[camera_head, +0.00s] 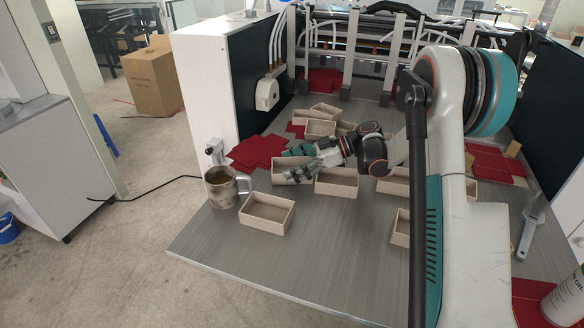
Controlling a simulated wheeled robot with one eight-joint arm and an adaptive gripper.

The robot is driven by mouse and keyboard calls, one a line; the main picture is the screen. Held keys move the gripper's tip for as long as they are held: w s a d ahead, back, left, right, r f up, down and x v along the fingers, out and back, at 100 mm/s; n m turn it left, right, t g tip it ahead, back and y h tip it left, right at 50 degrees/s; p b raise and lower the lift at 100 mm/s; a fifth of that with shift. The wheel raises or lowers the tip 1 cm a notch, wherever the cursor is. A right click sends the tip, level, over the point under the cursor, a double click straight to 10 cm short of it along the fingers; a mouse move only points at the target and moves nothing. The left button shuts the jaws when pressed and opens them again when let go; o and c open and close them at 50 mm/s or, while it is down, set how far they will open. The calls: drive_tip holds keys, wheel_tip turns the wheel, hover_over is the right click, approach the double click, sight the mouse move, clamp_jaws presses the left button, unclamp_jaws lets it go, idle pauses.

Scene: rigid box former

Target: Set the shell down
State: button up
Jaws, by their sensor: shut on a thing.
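The shells are open, pale beige boxes on a grey metal table (330,275). My gripper (288,162) reaches in from the right and is shut on a shell (280,179) at the left of the row. The teal and grey fingers cover part of its rim and inside. I cannot tell whether its base touches the table. Another shell (268,226) stands in front of it, and one more (337,194) stands to its right.
A worn metal mug (221,196) stands at the table's left edge. Red sheets (258,151) lie behind it. More shells (319,129) stand behind my gripper, and others (402,236) are partly hidden by my arm. The front of the table is clear. A white bottle (568,300) stands at front right.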

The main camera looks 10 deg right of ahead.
drive_tip(key=shift+s+f+b, duration=0.25)
drive_tip(key=shift+f+b, duration=0.3)
drive_tip(key=shift+f, duration=0.05)
drive_tip(key=o, duration=1)
drive_tip(key=shift+o, duration=0.2)
drive_tip(key=shift+f, duration=0.1)
drive_tip(key=shift+r+p, duration=0.4)
drive_tip(key=shift+r, duration=0.1)
drive_tip(key=p+v, duration=0.1)
drive_tip(key=v, duration=0.3)
drive_tip(key=p+v, duration=0.1)
drive_tip(key=v, duration=0.3)
drive_tip(key=p+v, duration=0.1)
drive_tip(key=v, duration=0.3)
drive_tip(key=shift+w+r, duration=0.2)
drive_tip(key=shift+r, duration=0.15)
